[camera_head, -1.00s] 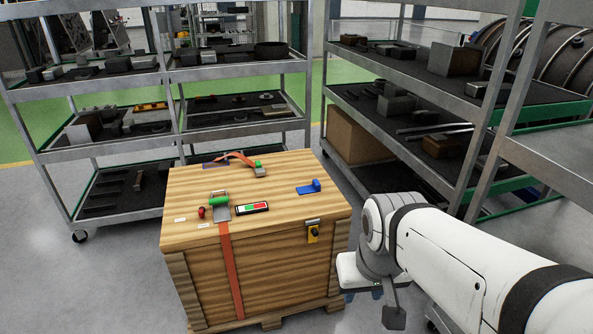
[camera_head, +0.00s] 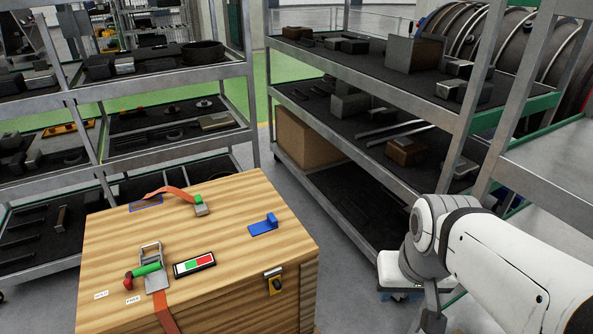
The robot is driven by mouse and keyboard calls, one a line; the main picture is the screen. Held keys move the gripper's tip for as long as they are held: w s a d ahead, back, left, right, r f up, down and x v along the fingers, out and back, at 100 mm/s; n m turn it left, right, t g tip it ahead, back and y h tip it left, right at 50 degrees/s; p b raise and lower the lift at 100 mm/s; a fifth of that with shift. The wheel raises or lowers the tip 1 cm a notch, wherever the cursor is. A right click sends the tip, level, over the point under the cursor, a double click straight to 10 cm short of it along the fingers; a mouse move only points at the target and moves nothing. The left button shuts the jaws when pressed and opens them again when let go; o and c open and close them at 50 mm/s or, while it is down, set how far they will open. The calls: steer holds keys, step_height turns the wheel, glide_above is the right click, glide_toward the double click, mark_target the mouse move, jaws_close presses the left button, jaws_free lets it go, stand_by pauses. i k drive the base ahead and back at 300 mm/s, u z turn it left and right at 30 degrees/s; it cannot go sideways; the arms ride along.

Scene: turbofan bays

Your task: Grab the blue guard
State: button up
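The blue guard (camera_head: 263,226) is a small L-shaped piece with a flat plate and a raised block at its right end. It lies on the top of the wooden crate (camera_head: 215,208), near the right edge. My gripper (camera_head: 431,318) hangs below my white arm at the lower right, partly cut off by the frame edge. It is well to the right of the crate and apart from the guard. Its fingers do not show clearly.
A ratchet buckle (camera_head: 153,268) with a green handle, a red knob (camera_head: 128,283), a red-green indicator (camera_head: 195,264) and an orange strap (camera_head: 168,193) share the crate top. Loaded metal shelves (camera_head: 385,88) stand behind and right. Floor shows between crate and right shelf.

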mark_target(267, 225)
steer(key=u, duration=0.2)
steer(key=i, duration=1.25)
steer(key=u, duration=0.85)
